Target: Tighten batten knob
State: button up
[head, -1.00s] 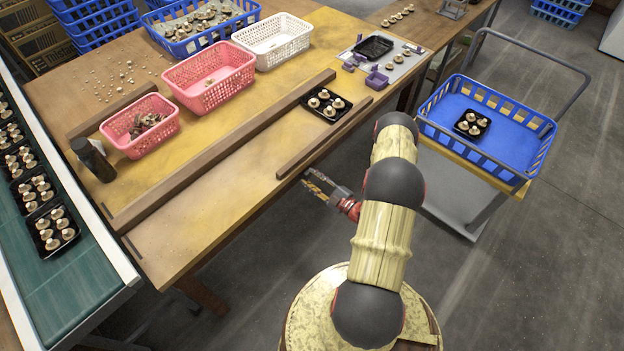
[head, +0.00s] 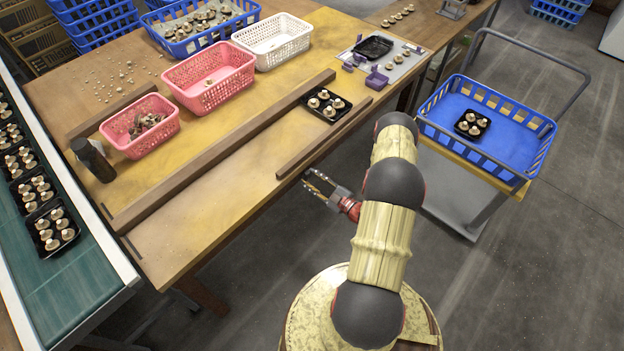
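A short wooden batten (head: 324,137) lies along the table's near right edge. A longer batten (head: 229,148) runs parallel to it, farther in. I cannot make out a knob on either batten at this size. My gripper (head: 307,179) is just off the table's near edge, close to the left end of the short batten, and points left. Its two fingers are apart with nothing visible between them. I cannot tell whether a fingertip touches the table edge.
A black tray of mushrooms (head: 338,114) sits between the battens. Pink baskets (head: 213,95) and a white basket (head: 283,57) stand behind. A dark cylinder (head: 91,170) stands at left. A cart with a blue crate (head: 430,131) is at right. The front tabletop is clear.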

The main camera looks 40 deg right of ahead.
jog(key=o, duration=0.4)
jog(key=s, duration=1.2)
jog(key=shift+d, duration=0.4)
